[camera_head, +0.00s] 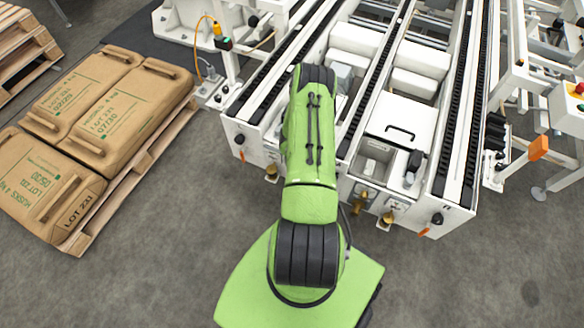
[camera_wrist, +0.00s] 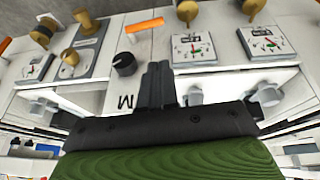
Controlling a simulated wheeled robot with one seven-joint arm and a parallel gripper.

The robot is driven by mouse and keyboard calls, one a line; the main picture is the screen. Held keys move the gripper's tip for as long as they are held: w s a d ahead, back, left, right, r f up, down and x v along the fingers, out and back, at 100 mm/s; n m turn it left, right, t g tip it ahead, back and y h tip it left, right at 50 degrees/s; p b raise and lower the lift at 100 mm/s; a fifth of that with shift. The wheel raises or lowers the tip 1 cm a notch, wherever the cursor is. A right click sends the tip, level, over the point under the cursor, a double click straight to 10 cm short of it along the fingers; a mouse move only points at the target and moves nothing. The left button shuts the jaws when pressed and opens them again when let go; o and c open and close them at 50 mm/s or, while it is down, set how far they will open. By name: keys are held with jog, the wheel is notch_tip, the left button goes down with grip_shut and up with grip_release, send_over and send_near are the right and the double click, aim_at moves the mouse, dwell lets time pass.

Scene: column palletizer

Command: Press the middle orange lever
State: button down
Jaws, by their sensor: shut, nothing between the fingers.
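In the wrist view an orange lever (camera_wrist: 145,25) lies across the white panel (camera_wrist: 140,47), beyond a black knob (camera_wrist: 124,64) and a letter M. Another orange lever (camera_wrist: 5,44) shows at the left edge, and a bit of orange at the top right corner. My gripper (camera_wrist: 158,72) is shut and empty, its fingers pointing towards the panel, near the knob and apart from the lever. In the head view, orange levers show on the conveyor's front at the left (camera_head: 242,155) and right (camera_head: 424,231). The middle part and my gripper are hidden by my green arm.
Brass fittings (camera_wrist: 187,12) and white gauges (camera_wrist: 192,47) stand around the lever. White conveyor frames (camera_head: 340,180) with black chains extend away. Sacks (camera_head: 115,95) lie on a wooden pallet (camera_head: 140,165) at left. Open grey floor lies in front of the conveyor.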

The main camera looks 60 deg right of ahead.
jog(key=shift+a+f, duration=0.25)
jog(key=shift+f, duration=0.3)
jog(key=shift+s, duration=0.1)
jog(key=b+x, duration=0.5)
jog(key=x, duration=0.9)
jog(key=shift+s+a+b, duration=0.2)
jog(key=shift+a+b, duration=0.1)
jog(key=shift+b, duration=0.1)
jog(key=shift+f, duration=0.1)
jog(key=shift+f, duration=0.1)
